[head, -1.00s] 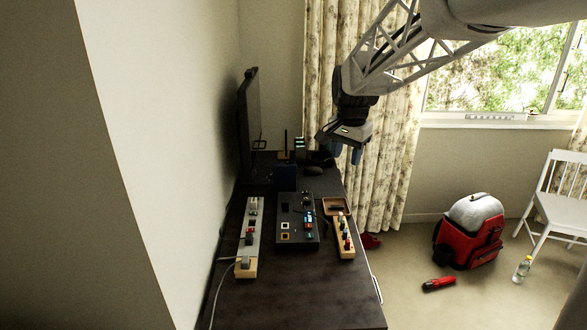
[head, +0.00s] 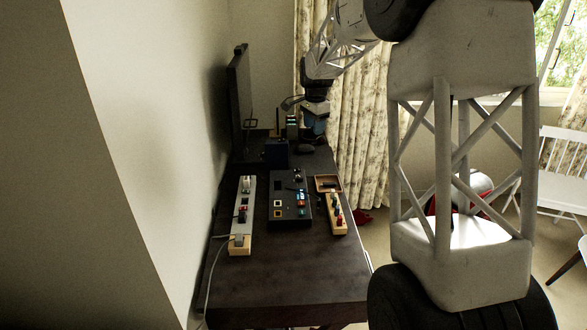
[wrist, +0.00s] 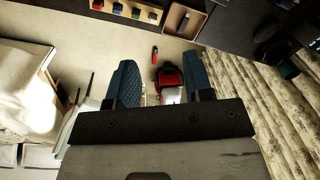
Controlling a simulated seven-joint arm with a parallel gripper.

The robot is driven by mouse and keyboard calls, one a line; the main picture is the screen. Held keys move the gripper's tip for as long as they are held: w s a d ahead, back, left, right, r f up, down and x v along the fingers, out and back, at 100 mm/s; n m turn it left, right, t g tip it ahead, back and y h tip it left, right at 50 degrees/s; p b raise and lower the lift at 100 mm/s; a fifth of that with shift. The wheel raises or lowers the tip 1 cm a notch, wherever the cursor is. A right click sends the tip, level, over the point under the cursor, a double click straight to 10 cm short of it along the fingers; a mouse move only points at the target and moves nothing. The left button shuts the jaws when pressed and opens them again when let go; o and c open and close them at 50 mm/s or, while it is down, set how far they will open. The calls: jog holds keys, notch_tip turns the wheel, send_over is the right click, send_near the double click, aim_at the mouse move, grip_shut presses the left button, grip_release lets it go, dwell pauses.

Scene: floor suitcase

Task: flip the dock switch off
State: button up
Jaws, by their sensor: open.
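A dark control panel (head: 289,212) with several small switches and buttons lies on the dark desk (head: 290,270). I cannot tell which control is the dock switch. A grey strip (head: 245,200) with a few fittings and a wooden end lies to its left. My gripper (head: 314,123) is above the far part of the desk, beyond the panel and apart from it. In the wrist view, its two blue fingers (wrist: 161,85) are spread with nothing held between them. The panel is not clearly visible in the wrist view.
A wooden block with coloured pegs (head: 337,222) and a small wooden tray (head: 327,184) stand right of the panel. A monitor (head: 238,100) and dark box (head: 276,152) stand farther back. The near desk is clear. A red backpack (wrist: 171,78) is on the floor.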

jog(key=w+a+f+m, duration=0.3)
jog(key=w+f, duration=0.6)
jog(key=w, duration=0.2)
jog(key=m, duration=0.3)
send_near(293, 171)
jog(key=shift+d+r+g, duration=0.1)
jog(key=shift+r+g, duration=0.15)
jog(key=shift+g, duration=0.15)
jog(key=shift+f, duration=0.1)
jog(key=shift+f, duration=3.8)
